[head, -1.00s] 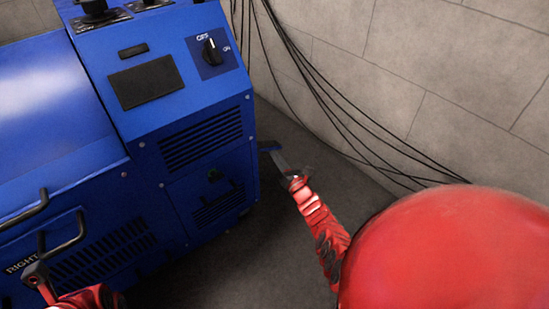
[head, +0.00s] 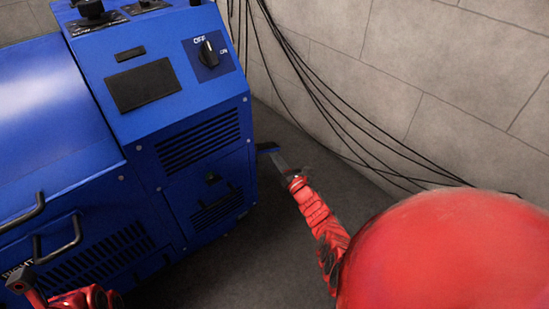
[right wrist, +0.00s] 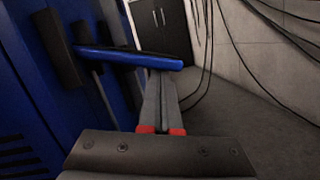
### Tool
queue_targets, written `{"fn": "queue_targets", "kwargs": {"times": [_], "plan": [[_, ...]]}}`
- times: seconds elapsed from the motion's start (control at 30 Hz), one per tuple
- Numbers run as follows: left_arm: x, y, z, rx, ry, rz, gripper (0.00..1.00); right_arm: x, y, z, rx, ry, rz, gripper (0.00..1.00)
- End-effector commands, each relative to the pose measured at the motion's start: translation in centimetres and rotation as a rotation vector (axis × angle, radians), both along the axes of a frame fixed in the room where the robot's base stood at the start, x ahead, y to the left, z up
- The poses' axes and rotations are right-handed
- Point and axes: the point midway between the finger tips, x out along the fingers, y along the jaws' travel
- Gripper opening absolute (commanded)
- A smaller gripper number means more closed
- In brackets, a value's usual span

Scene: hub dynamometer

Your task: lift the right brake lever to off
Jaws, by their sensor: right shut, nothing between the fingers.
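The right brake lever is a blue bar (right wrist: 130,57) in the right wrist view. It runs from a black slotted plate (right wrist: 60,48) on the blue machine out across the tips of my right gripper (right wrist: 160,76).
The blue machine (head: 190,100) fills the left, with a rotary switch (head: 208,54) and black handles (head: 60,243). Black cables (head: 320,100) hang along the grey wall (head: 450,80). Grey floor (head: 285,210) lies open between machine and wall. A dark cabinet (right wrist: 160,25) stands behind.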

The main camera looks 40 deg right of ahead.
Motion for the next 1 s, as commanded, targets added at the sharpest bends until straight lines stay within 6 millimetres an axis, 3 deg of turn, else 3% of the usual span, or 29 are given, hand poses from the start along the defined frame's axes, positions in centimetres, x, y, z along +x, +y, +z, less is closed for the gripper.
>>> {"fn": "queue_targets", "kwargs": {"times": [0.27,0.57,1.0], "plan": [[-1.4,1.0,0.3,-0.048,-0.084,-0.037,0.52,0.1,-0.6,1.1,-0.11,-0.013,0.0,0.0],[-3.5,2.4,0.6,-0.114,-0.206,-0.093,0.52,0.2,-1.6,3.9,-0.369,-0.035,0.0,0.0],[-2.7,1.9,0.6,-0.091,-0.156,-0.071,0.52,0.2,-1.8,7.4,-0.7,-0.057,0.001,0.0]]}}
